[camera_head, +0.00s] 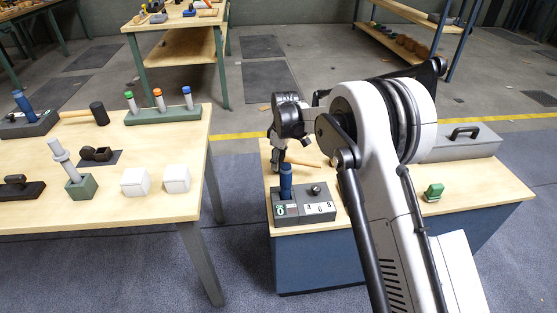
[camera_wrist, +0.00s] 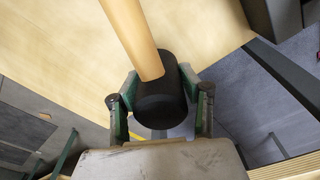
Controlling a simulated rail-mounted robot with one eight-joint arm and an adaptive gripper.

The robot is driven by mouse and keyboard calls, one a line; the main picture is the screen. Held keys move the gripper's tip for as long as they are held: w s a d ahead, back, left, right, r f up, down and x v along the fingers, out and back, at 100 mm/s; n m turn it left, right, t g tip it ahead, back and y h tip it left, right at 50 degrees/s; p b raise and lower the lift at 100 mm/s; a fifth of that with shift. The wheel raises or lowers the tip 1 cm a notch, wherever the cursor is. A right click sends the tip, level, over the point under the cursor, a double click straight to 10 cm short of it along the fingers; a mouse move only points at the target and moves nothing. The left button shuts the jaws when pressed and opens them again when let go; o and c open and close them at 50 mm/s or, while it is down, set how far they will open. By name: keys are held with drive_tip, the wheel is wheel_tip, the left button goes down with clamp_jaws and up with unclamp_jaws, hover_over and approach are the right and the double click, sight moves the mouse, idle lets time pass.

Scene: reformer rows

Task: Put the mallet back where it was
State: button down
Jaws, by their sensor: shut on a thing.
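A mallet with a black head (camera_wrist: 160,98) and a pale wooden handle (camera_wrist: 132,38) is in my gripper (camera_wrist: 160,92). In the wrist view the two green fingers are on either side of the head, and the handle points up and away over a wooden tabletop. In the head view my gripper (camera_head: 279,152) is over the back left of the right bench (camera_head: 375,205), with the handle (camera_head: 304,161) showing to its right. The mallet's head is mostly hidden there, and I cannot tell whether it touches the bench. Another black-headed mallet (camera_head: 99,114) lies on the left table.
A dark block with number windows (camera_head: 322,213) and a blue-handled tool (camera_head: 286,182) stands just in front of my gripper. A green item (camera_head: 433,192) and a grey toolbox (camera_head: 460,146) are farther right. The left table (camera_head: 140,212) holds white boxes (camera_head: 135,181) and a marker rack (camera_head: 162,117).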

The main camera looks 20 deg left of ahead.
drive_tip(key=shift+f+b, duration=0.35)
drive_tip(key=shift+f, duration=0.2)
drive_tip(key=c, duration=1)
unclamp_jaws()
drive_tip(key=r, duration=0.4)
drive_tip(key=d+r, duration=0.1)
drive_tip(key=r, duration=0.7)
drive_tip(key=shift+d+r, duration=0.1)
drive_tip(key=shift+d, duration=0.05)
drive_tip(key=s+d+r+m+t+p, duration=0.2)
drive_tip(key=s+d+r+m, duration=0.3)
drive_tip(key=d+r, duration=0.7)
drive_tip(key=s+d+r+m+t+p, duration=0.1)
drive_tip(key=s+d+r+m+p, duration=0.15)
drive_tip(key=s+d+r, duration=0.95)
drive_tip(key=s+d+f+m+t+p, duration=0.1)
drive_tip(key=s+d+m, duration=0.2)
drive_tip(key=s+d, duration=0.3)
drive_tip(key=s+d+f+m+t+p, duration=0.1)
drive_tip(key=s+d+m, duration=0.2)
drive_tip(key=s+d, duration=0.4)
drive_tip(key=s+d+f+m+t+h+p, duration=0.1)
drive_tip(key=s+d+m+t, duration=0.1)
drive_tip(key=s+d, duration=0.5)
drive_tip(key=shift+s+d+f+m, duration=0.25)
drive_tip(key=shift+s+f+m, duration=0.05)
drive_tip(key=shift+m, duration=0.45)
